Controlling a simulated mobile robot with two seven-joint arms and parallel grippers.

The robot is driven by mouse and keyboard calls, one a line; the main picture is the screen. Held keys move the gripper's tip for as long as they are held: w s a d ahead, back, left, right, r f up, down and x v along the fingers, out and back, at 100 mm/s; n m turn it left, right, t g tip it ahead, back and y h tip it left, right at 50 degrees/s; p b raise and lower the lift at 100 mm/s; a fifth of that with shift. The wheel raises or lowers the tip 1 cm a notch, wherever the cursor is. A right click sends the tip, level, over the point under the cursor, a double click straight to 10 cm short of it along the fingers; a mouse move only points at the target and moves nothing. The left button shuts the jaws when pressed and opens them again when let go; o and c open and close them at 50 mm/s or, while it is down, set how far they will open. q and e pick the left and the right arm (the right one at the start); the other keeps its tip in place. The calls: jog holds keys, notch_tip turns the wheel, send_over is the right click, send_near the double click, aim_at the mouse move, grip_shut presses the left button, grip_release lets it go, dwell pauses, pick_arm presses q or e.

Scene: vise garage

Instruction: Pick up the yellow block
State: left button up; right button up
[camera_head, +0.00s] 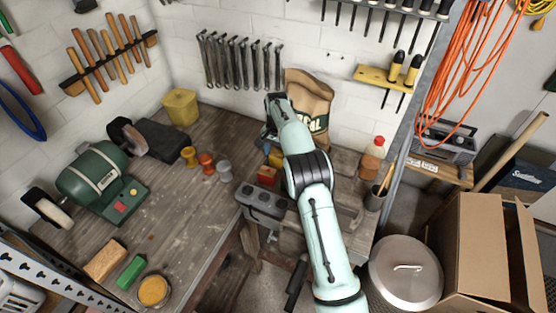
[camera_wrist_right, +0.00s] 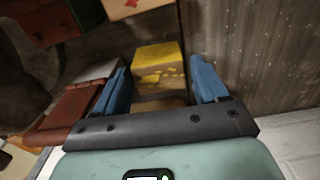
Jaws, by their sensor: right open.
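The yellow block (camera_wrist_right: 158,68) shows in the right wrist view, with worn, paler patches on its near side. It lies in the gap between the two blue fingers of my right gripper (camera_wrist_right: 160,85), which is open. Clear space shows on both sides of the block, so neither finger appears to touch it. In the head view, part of the yellow block (camera_head: 276,158) shows beside my right arm, above the red box. The right gripper there is mostly hidden behind the wrist. My left gripper is in neither view.
A red box (camera_head: 267,175) stands close in front of the block. Yellow, orange and grey pieces stand left on the bench (camera_head: 185,205). A paper bag (camera_head: 310,95) is behind the wrist, and a bottle (camera_head: 373,158) stands to the right. The left-front bench has free room.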

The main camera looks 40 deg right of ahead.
aim_at(277, 154)
jog(key=f, duration=0.3)
jog(key=shift+s+f, duration=0.25)
jog(key=shift+f, duration=0.15)
jog(key=shift+w, duration=0.2)
jog(key=c, duration=0.7)
jog(key=shift+r, duration=0.1)
jog(key=shift+c, duration=0.2)
jog(key=shift+r, duration=0.1)
